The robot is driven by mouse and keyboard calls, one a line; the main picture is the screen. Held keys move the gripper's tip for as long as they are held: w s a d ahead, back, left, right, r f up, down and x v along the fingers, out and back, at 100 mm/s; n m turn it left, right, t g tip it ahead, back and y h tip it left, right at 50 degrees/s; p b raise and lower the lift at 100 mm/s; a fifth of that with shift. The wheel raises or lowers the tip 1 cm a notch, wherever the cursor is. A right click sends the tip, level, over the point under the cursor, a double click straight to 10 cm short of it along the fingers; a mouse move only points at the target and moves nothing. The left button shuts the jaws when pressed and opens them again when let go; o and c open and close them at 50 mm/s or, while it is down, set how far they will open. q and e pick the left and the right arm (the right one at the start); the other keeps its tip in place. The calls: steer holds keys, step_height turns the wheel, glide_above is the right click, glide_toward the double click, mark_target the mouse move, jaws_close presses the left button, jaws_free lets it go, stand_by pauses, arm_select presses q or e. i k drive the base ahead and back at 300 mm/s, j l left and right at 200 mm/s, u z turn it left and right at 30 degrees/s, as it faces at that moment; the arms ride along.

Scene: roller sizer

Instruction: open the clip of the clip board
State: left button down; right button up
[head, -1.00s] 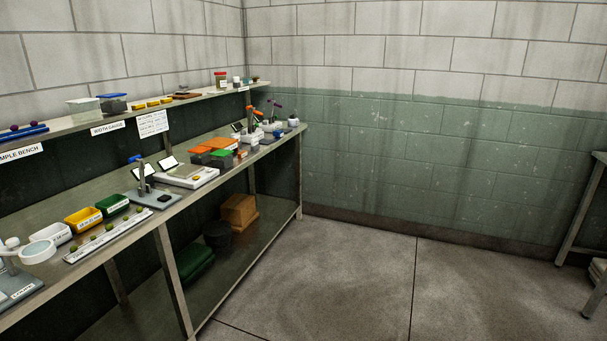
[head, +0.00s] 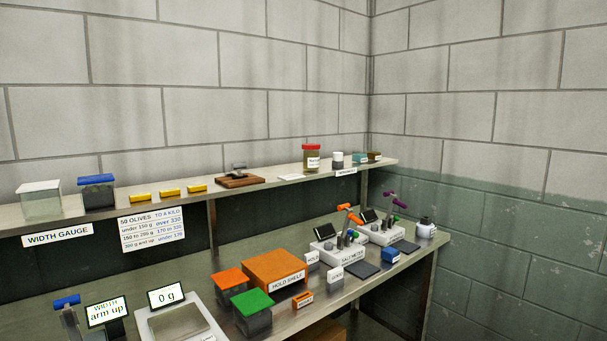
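A small brown board (head: 237,181) lies flat on the upper shelf, near the middle of the view. It looks like the clip board. A grey metal piece (head: 239,168), which looks like its clip, stands up at its back edge. It is too small to tell whether the clip is open or shut. Neither of my grippers is in view.
The shelf (head: 290,171) also holds yellow blocks (head: 169,192) to the left of the board and a red-lidded jar (head: 311,157) to its right. The bench below holds a scale (head: 180,322), an orange box (head: 273,268) and small meters (head: 335,247).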

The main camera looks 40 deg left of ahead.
mark_target(238, 166)
steer(key=i, duration=1.1)
steer(key=u, duration=0.4)
